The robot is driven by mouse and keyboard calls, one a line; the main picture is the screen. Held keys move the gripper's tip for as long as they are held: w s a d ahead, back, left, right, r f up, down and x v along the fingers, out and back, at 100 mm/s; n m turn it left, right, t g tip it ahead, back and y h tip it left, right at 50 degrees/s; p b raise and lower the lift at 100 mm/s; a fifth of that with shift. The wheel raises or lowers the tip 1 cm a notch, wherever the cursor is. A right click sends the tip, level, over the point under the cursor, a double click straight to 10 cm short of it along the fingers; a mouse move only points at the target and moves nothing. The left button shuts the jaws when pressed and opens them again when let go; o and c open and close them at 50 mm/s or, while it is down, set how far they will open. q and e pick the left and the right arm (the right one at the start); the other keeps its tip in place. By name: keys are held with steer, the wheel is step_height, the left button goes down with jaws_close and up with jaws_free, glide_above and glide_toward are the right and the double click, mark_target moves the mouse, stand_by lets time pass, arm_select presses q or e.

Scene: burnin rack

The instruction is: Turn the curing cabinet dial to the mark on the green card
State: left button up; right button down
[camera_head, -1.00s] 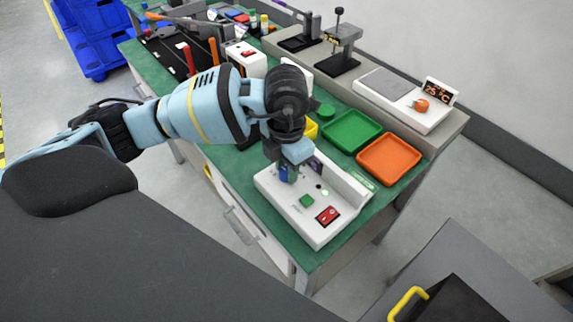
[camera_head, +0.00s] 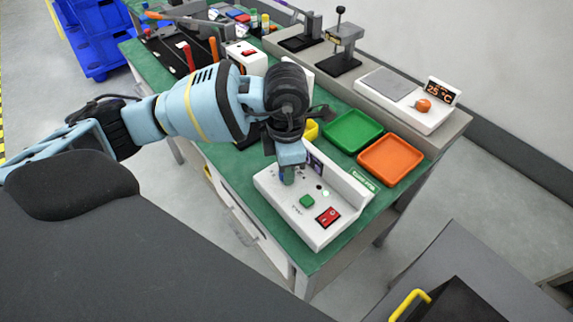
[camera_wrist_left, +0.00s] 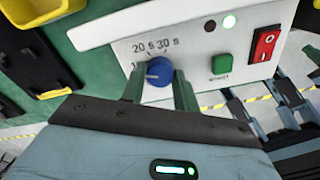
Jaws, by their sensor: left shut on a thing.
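The white curing cabinet (camera_head: 327,238) stands at the near end of the green bench. Its blue dial (camera_wrist_left: 159,70) sits between the fingers of my left gripper (camera_wrist_left: 158,88) in the left wrist view. The fingers are shut on the dial from both sides. Printed marks "20 s" and "30 s" show above the dial; another mark at its left is partly hidden. The dial has a pale pointer line on its face, but its exact setting is hard to tell. In the head view my left gripper (camera_head: 287,178) hides the dial. A small green card (camera_head: 364,180) lies along the cabinet's back edge, its text too small to read.
A white device with an orange knob (camera_head: 423,105) stands farther back.

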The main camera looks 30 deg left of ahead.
arm_select(q)
steer(key=o, duration=1)
steer(key=shift+r, duration=3.9)
